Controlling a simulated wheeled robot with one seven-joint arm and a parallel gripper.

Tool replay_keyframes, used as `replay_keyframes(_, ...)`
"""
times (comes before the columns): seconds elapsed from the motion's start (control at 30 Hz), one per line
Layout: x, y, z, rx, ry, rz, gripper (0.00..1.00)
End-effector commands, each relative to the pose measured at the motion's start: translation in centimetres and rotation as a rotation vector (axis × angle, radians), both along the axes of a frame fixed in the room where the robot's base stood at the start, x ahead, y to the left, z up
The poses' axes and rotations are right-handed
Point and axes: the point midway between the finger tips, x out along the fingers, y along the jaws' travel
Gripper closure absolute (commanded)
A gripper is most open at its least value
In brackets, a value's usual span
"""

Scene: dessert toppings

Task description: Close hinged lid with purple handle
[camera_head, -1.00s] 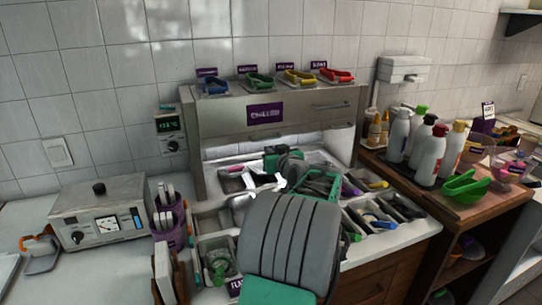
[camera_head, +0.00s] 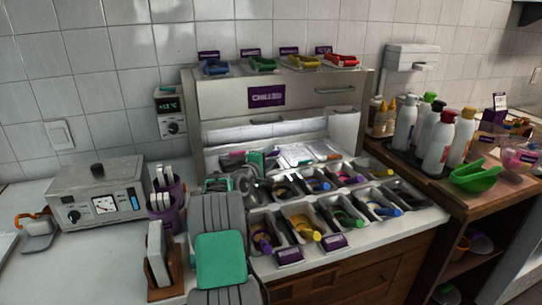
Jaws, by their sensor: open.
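The chilled topping unit (camera_head: 215,100) stands against the tiled wall. Its upright front panel bears a purple "CHILLED" label (camera_head: 266,96) and metal bar handles (camera_head: 335,90). No lid with a clearly purple handle can be made out. Below is an open, lit recess (camera_head: 265,132) and rows of metal bins with coloured-handled scoops, including a purple-handled one (camera_head: 262,238). My gripper (camera_head: 250,180) is at the left end of the bins, small and partly hidden by my grey and teal arm. It is open and I see nothing held. Contact with the bins cannot be told.
Scoops with coloured handles (camera_head: 263,65) rest on top of the unit. A grey appliance (camera_head: 98,193), a purple holder (camera_head: 167,212) and a wooden rack (camera_head: 163,272) stand at left.

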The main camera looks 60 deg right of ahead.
Motion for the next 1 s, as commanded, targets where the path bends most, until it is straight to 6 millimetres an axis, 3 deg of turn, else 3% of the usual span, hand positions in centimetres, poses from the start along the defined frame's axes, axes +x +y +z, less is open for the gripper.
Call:
replay_keyframes(0.2,0.0,-2.5,-0.2,0.0,-0.002,0.001,0.52)
replay_keyframes(0.47,0.0,-2.6,-0.2,0.001,-0.002,0.001,0.53)
replay_keyframes(1.0,0.0,-2.7,-0.1,-0.001,-0.004,0.001,0.97)
